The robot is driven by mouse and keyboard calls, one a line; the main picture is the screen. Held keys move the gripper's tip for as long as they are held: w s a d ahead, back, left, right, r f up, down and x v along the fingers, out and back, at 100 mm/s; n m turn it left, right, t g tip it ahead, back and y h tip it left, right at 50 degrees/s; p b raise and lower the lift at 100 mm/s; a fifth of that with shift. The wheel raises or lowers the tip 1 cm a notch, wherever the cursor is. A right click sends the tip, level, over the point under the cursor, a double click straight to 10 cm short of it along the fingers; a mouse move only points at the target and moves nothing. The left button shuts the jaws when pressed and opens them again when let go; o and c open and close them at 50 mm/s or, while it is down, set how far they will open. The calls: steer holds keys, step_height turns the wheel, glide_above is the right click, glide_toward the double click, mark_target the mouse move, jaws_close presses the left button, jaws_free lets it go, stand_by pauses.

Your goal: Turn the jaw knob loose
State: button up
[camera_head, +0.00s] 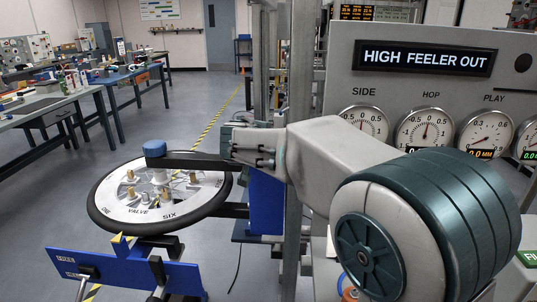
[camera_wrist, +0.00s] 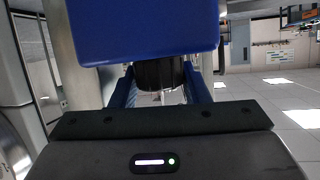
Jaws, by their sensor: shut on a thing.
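In the wrist view, a dark ridged knob (camera_wrist: 158,75) sits just under a large blue block (camera_wrist: 143,30). My gripper (camera_wrist: 162,92) is shut on this knob, with one blue finger on each side of it. The dark palm edge hides the near ends of the fingers. A blue upright block (camera_head: 266,203) stands on the machine's grey post in the head view.
A black-tyred wheel (camera_head: 115,213) lies flat left of the post, under a dark arm with a blue cap (camera_head: 155,148). A blue bracket (camera_head: 125,272) is in front. A gauge panel (camera_head: 345,85) reads "HIGH FEELER OUT". Workbenches (camera_head: 125,75) stand far left; open floor lies between.

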steer(key=n+y+b, duration=0.2)
steer(key=y, duration=0.1)
steer(key=shift+r+n+y, duration=0.1)
steer(key=shift+n+y, duration=0.7)
steer(key=shift+n, duration=0.2)
steer(key=shift+n+y+p, duration=0.3)
steer(key=shift+y+p, duration=0.1)
steer(key=shift+p, duration=0.15)
steer(key=shift+n+y+p, duration=0.3)
steer(key=shift+n+y, duration=0.1)
steer(key=o, duration=0.7)
steer(key=shift+a, duration=0.1)
steer(key=shift+f+m+h+b, duration=0.2)
steer(key=shift+m+h+b, duration=0.1)
steer(key=shift+b, duration=0.25)
